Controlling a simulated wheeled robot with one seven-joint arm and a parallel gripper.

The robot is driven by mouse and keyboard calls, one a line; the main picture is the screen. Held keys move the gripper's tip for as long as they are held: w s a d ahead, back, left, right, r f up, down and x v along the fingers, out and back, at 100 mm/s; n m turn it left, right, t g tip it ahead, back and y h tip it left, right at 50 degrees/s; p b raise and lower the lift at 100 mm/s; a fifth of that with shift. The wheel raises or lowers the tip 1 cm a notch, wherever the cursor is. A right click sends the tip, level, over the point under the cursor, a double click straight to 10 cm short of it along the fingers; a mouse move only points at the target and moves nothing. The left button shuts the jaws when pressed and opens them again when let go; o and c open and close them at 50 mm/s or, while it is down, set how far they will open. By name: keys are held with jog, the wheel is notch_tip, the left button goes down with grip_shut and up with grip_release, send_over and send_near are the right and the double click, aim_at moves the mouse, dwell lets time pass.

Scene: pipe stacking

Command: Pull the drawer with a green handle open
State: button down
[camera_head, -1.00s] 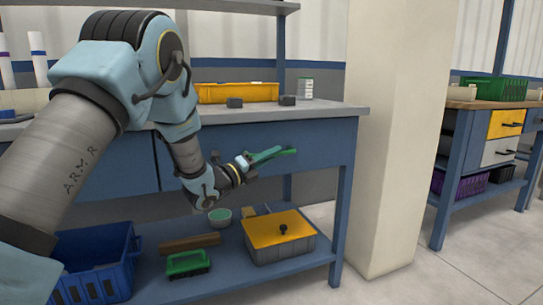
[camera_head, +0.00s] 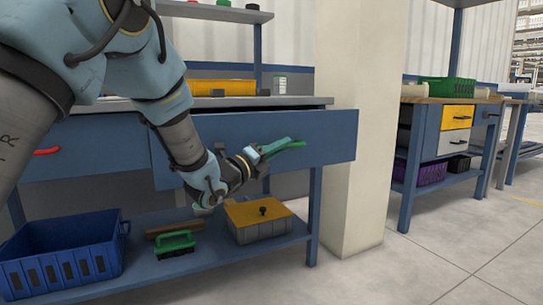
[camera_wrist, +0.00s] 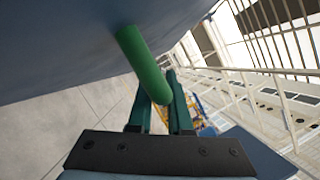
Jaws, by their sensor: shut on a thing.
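The blue drawer (camera_head: 330,138) under the grey workbench top stands partly out, its front ahead of the bench edge. Its green handle (camera_head: 298,143) is on the front face, partly hidden by my fingers. My gripper (camera_head: 275,149) is shut on the handle. In the wrist view the handle (camera_wrist: 143,62) is a green bar running from the blue drawer front (camera_wrist: 60,45) down between the two dark green fingers of my gripper (camera_wrist: 160,100). The drawer's inside is hidden.
A neighbouring drawer with a red handle (camera_head: 46,151) is at left. The lower shelf holds a blue crate (camera_head: 65,260), a green-handled brush (camera_head: 175,244) and a yellow-lidded box (camera_head: 262,222). A beige pillar (camera_head: 355,200) stands close at right. Open floor (camera_head: 420,270) lies in front.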

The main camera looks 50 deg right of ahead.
jog(key=s+a+b, duration=0.5)
jog(key=s, duration=0.8)
jog(key=shift+a, duration=0.1)
jog(key=c, duration=0.8)
grip_release()
jog(key=shift+c, duration=0.2)
jog(key=p+v, duration=0.2)
jog(key=v, duration=0.8)
jog(key=shift+a+f, duration=0.15)
jog(key=shift+a, duration=0.2)
jog(key=shift+s, duration=0.1)
